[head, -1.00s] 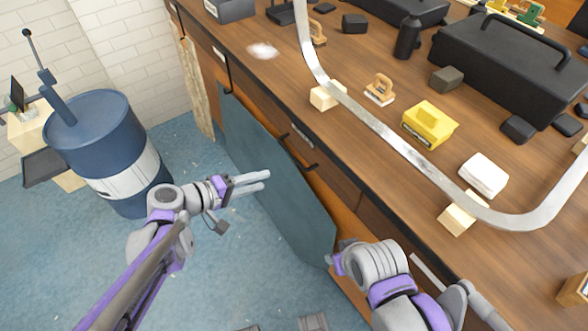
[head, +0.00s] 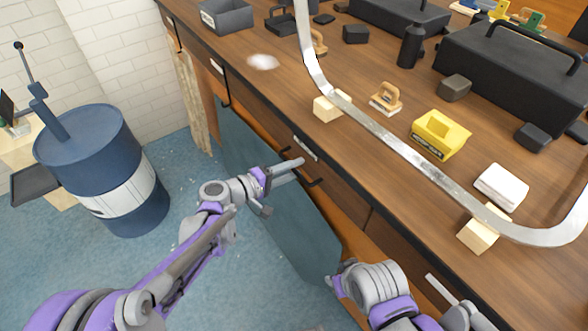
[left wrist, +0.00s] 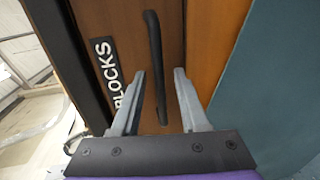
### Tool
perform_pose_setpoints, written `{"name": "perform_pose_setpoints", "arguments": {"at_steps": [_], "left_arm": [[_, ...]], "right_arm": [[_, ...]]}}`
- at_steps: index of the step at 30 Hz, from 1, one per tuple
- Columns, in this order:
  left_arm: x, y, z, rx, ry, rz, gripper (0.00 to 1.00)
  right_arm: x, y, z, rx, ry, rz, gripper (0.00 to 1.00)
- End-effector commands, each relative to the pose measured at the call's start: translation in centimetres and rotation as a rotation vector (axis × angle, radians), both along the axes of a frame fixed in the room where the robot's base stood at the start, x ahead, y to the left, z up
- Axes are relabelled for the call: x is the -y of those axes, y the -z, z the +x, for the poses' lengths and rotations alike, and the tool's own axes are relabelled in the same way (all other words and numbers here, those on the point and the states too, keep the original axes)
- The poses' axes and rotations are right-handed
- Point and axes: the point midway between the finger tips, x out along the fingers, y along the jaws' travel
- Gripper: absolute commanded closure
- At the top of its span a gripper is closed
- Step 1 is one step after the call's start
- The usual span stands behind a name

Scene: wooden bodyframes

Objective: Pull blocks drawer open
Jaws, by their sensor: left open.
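The blocks drawer (head: 334,186) is a brown front in the side of the workbench, and it looks shut. Its label (left wrist: 105,78) reads BLOCKS in the left wrist view. Its black bar handle (left wrist: 154,60) stands upright in that view; in the head view the handle (head: 315,182) sits just beyond my fingers. My left gripper (head: 298,167) is open and empty in front of the drawer. In the left wrist view its fingers (left wrist: 160,78) lie either side of the handle's lower part; contact cannot be told. My right arm shows at the bottom right, its gripper out of view.
A blue-grey panel (head: 270,190) stands along the bench front below the drawer. A blue barrel (head: 85,140) stands at left on the floor. The benchtop holds a curved metal strip (head: 400,150), a yellow block (head: 440,135) and black cases (head: 510,75). The floor between barrel and bench is clear.

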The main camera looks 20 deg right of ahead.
Motion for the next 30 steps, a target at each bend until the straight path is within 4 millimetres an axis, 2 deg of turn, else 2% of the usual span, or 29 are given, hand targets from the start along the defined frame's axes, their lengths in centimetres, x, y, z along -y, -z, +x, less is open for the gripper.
{"name": "perform_pose_setpoints", "arguments": {"at_steps": [10,15,18,30], "left_arm": [[0.41,0.06,0.15,0.0,-0.001,0.0,0.56],[0.39,0.07,0.14,0.0,-0.001,0.0,0.87],[0.39,0.07,0.14,0.0,-0.001,0.0,1.0],[0.38,0.06,0.13,0.0,0.0,0.0,1.0]], "right_arm": [[0.0,0.05,0.01,0.0,0.0,0.0,0.55],[0.0,0.05,0.01,0.0,0.0,0.0,0.55],[0.0,0.05,0.01,0.0,0.0,0.0,0.55],[0.0,0.05,0.0,0.0,0.0,0.0,0.55]]}}
